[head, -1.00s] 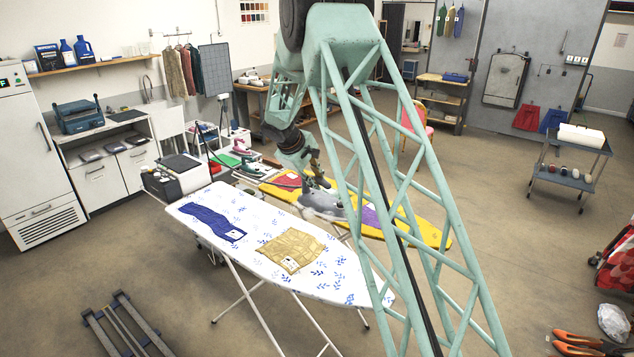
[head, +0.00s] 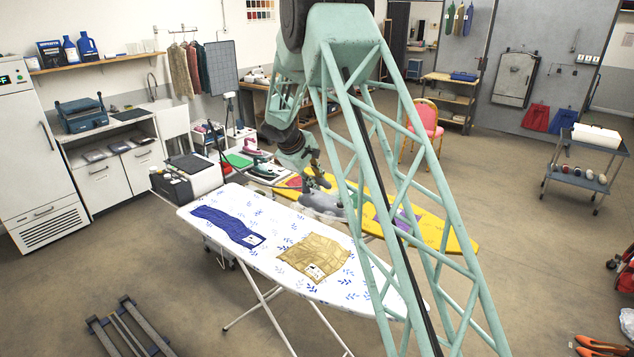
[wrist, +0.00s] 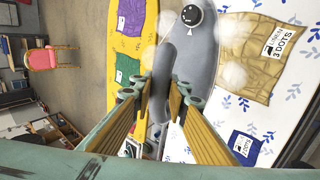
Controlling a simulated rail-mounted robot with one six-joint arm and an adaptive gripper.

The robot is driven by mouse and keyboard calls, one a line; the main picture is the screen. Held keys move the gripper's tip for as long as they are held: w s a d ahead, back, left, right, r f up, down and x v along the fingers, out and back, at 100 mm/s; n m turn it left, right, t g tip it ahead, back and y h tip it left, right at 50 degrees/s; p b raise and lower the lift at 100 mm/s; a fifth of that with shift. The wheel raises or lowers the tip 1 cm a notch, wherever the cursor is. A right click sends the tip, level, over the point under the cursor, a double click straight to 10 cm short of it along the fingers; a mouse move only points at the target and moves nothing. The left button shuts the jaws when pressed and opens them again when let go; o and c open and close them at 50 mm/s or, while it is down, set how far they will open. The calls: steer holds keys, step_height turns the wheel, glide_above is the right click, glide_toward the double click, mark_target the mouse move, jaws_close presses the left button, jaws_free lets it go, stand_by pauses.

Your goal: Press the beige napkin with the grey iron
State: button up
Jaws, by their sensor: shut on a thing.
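My gripper (head: 318,182) is shut on the handle of the grey iron (head: 325,204). The wrist view shows the fingers (wrist: 163,95) on both sides of the iron (wrist: 200,50), which has a dark round dial; white puffs like steam surround it. The beige napkin (head: 316,255) lies slightly wrinkled on the white leaf-patterned ironing board (head: 262,215), with a white label. In the wrist view the napkin (wrist: 255,60) is right of the iron, apart from it. The iron is at the board's far edge; I cannot tell its height.
A blue cloth (head: 225,224) lies left of the napkin on the same board. Behind is a yellow board (head: 440,228) with red, green and purple cloths. A dark box-like unit (head: 188,178) stands at the white board's left end. Bare board separates the two cloths.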

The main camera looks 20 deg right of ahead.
mark_target(316, 195)
steer(key=shift+w+a+f+b, duration=0.1)
steer(key=shift+w+f+b, duration=0.05)
steer(key=shift+f+b, duration=0.4)
steer(key=shift+w+f+b, duration=0.15)
steer(key=shift+f+b, duration=0.25)
steer(key=shift+f, duration=0.2)
steer(key=shift+w+a+f+b, duration=0.1)
steer(key=shift+w+f+b, duration=0.05)
steer(key=shift+f+b, duration=2)
steer(key=shift+f, duration=0.1)
